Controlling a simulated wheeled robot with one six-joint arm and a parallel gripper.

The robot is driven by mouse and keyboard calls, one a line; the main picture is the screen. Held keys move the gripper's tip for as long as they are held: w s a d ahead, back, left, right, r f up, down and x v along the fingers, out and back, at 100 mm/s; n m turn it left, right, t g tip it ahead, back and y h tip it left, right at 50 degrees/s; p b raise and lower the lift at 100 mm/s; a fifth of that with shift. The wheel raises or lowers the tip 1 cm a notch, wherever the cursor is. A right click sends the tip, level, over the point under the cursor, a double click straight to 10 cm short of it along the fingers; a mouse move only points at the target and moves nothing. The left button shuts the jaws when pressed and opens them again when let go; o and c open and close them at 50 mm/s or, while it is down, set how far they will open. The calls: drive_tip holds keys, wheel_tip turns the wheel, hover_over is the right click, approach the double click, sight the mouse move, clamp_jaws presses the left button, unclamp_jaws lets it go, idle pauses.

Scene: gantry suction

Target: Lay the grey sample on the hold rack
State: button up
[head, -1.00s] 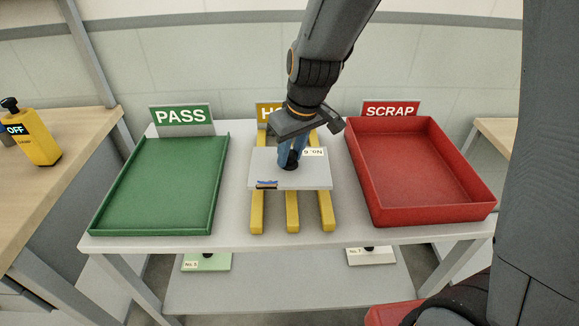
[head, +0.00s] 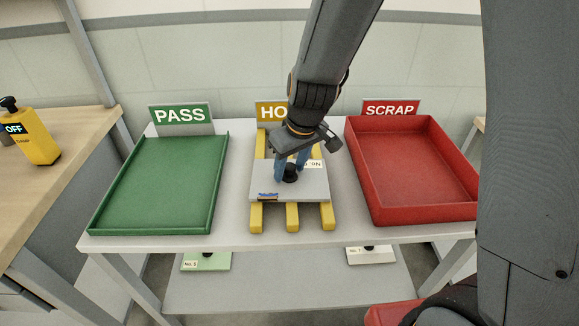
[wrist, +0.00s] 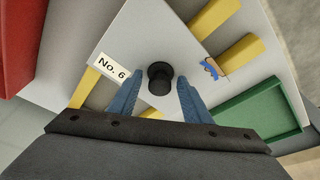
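The grey sample (head: 314,187) is a flat plate with a black knob (head: 290,174), a No. 6 label and a blue mark on its front edge. It lies flat across the yellow rails of the hold rack (head: 292,218), whose front ends stick out from under it. My gripper (head: 291,171) is open over the plate, its blue fingers on either side of the knob. In the wrist view a gap shows between the knob (wrist: 160,78) and each finger. My arm hides part of the yellow hold sign (head: 270,112).
The green PASS tray (head: 213,200) stands left of the rack and the red SCRAP bin (head: 425,211) right of it. A green plate (head: 215,261) and a pale plate (head: 370,258) lie on the lower shelf. A yellow bottle (head: 38,140) stands on the left bench.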

sight(298, 185)
drive_tip(key=shift+r, duration=0.15)
drive_tip(key=v, duration=1.2)
drive_tip(key=s+d+f+m+g+h, duration=0.1)
drive_tip(key=s+d+f+m, duration=0.5)
drive_tip(key=s+d, duration=0.6)
drive_tip(key=shift+d+f+g+h, duration=0.3)
drive_tip(key=shift+d+f+g, duration=0.15)
drive_tip(key=shift+f+g, duration=0.2)
drive_tip(key=shift+s, duration=0.1)
